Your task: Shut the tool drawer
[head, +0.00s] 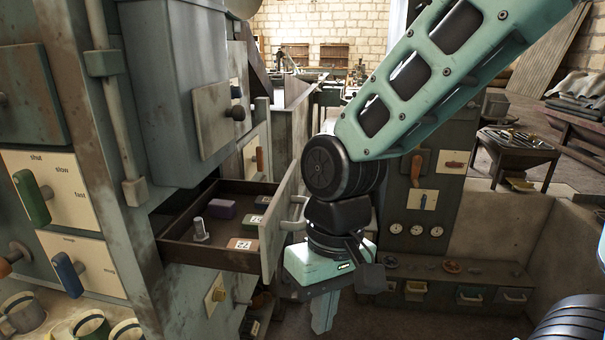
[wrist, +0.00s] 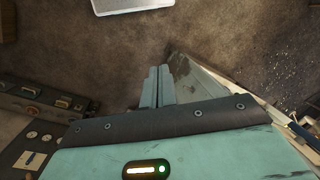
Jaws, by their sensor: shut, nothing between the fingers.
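The tool drawer (head: 180,252) stands pulled out of the grey cabinet at the left of the head view. It holds a bolt, a purple block and several small labelled blocks. Its pale front panel (head: 273,232) faces right and carries a light curved handle (head: 293,218). My gripper (head: 322,312) points down just right of the drawer front, its fingertips lower than the handle. In the wrist view the fingers (wrist: 156,88) are together with nothing between them. Whether my gripper's body touches the drawer front or handle is hard to tell.
The cabinet (head: 150,215) has a green lever (head: 31,197) and a blue lever (head: 68,274) at the left. A panel with round gauges (head: 416,229) stands behind my arm. A low shelf with small drawers (head: 470,295) runs along the right. A small table (head: 515,150) stands farther back.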

